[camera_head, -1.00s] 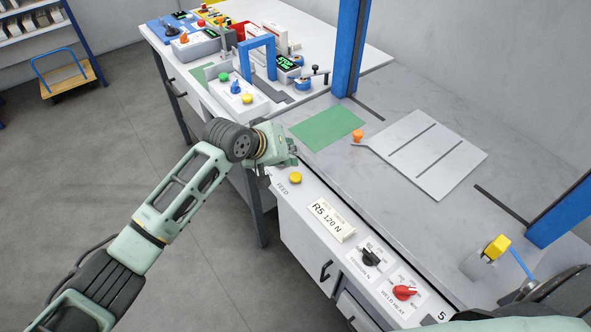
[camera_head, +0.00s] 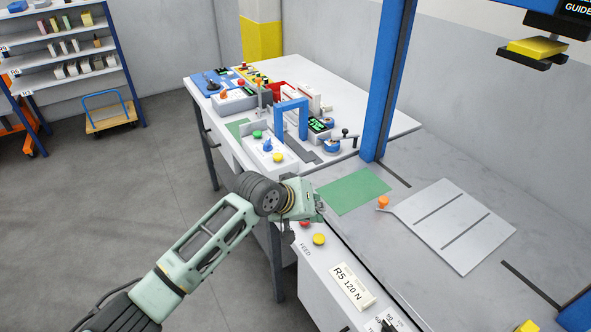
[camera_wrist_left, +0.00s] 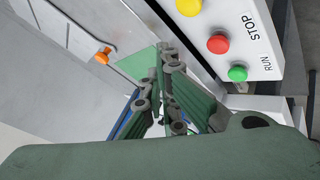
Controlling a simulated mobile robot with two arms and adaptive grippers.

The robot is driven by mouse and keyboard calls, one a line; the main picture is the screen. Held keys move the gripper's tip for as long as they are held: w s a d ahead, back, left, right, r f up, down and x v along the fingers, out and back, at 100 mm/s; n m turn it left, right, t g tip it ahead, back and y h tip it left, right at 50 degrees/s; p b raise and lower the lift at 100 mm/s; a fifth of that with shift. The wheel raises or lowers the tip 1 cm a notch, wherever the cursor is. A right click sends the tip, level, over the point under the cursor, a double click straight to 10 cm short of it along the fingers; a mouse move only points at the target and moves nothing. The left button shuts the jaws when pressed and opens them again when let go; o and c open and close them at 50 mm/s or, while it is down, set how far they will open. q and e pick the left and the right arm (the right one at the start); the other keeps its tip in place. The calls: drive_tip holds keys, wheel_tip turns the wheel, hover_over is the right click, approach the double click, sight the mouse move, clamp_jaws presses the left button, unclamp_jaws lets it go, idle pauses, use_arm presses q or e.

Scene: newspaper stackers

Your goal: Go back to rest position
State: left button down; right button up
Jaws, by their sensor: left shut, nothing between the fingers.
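My left gripper (camera_head: 314,205) hangs over the front edge of the machine bench, near a red and a yellow button (camera_head: 319,239) on the front panel. In the left wrist view its fingers (camera_wrist_left: 168,85) are together with nothing between them. That view also shows the yellow, red and green buttons beside the fingers, with the red button (camera_wrist_left: 218,44) in the middle. My right gripper does not show in either view.
A green mat (camera_head: 354,190) and a slotted grey plate (camera_head: 455,225) with an orange knob (camera_head: 383,202) lie on the bench. A blue post (camera_head: 388,85) rises behind. A white table (camera_head: 385,125) with control boxes stands further back. Floor at left is clear.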

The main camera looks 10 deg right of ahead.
use_arm(q)
drive_tip(key=s+a+f, duration=0.4)
drive_tip(key=s+f, duration=0.1)
drive_tip(key=s, duration=0.3)
drive_tip(key=s+a+f+g+y, duration=0.1)
drive_tip(key=s+a+f+y, duration=0.25)
drive_tip(key=s+a, duration=1.15)
drive_tip(key=s+a+f+y, duration=0.2)
drive_tip(key=s+a+y, duration=0.2)
drive_tip(key=s+a, duration=1.05)
drive_tip(key=w+a+f+g, duration=0.1)
drive_tip(key=a+f, duration=0.1)
drive_tip(key=f, duration=1.1)
drive_tip(key=w+a+f+g, duration=0.1)
drive_tip(key=a+f, duration=0.1)
drive_tip(key=f, duration=1.2)
drive_tip(key=s+a+f, duration=0.2)
drive_tip(key=s+f, duration=1.3)
drive_tip(key=s, duration=0.2)
drive_tip(key=shift+a+f+g, duration=0.25)
drive_tip(key=shift+a+g, duration=0.05)
drive_tip(key=shift+g, duration=0.1)
